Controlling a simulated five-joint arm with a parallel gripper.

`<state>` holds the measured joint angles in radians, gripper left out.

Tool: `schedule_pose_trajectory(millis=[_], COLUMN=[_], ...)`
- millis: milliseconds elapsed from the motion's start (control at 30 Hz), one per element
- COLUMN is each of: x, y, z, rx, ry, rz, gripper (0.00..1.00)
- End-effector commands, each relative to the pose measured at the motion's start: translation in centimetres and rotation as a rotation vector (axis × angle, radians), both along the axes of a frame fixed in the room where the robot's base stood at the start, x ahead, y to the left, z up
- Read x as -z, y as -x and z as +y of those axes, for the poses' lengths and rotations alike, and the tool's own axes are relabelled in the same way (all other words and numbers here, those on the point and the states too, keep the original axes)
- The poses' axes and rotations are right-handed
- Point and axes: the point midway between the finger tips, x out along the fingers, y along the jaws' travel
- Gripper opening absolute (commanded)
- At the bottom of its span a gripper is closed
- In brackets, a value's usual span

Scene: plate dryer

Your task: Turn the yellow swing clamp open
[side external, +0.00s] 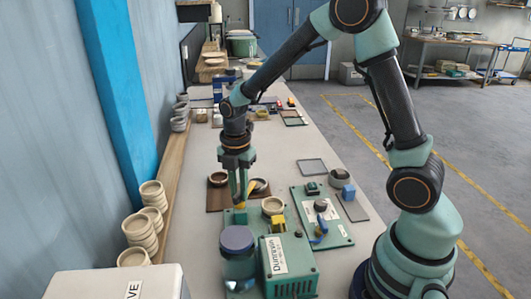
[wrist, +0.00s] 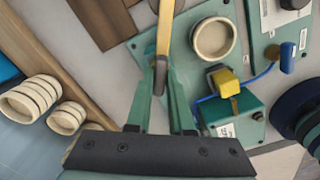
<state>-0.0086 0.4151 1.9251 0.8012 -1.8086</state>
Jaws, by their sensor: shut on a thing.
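The yellow swing clamp (wrist: 166,28) shows in the wrist view as a narrow yellow bar running up from between my fingers to the top edge. Its near end is dark. In the side view the clamp (side external: 251,188) is a small yellow piece beside my fingertips. My gripper (side external: 240,201) points down over the green fixture, left of a round cream ring. In the wrist view my gripper (wrist: 160,78) has its green fingers on both sides of the bar, shut on it. The clamp's pivot is hard to make out.
A cream ring (side external: 272,206) sits close right of my gripper. A green box (side external: 288,262) with a yellow block (side external: 277,223) and a dark-lidded jar (side external: 238,240) stand in front. Stacked cream rings (side external: 140,232) line the left ledge. A green panel (side external: 322,215) lies to the right.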

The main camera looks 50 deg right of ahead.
Motion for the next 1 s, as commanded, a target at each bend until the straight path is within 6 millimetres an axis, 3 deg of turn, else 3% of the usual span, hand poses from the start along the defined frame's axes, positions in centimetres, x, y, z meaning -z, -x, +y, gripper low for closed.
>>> schedule_pose_trajectory(millis=[500,1000], x=[-0.17,-0.18], y=[0.00,0.00], z=[0.06,0.06], rx=[-0.419,-0.556], ry=[0.000,0.000], rz=[0.000,0.000], gripper=[0.00,0.00])
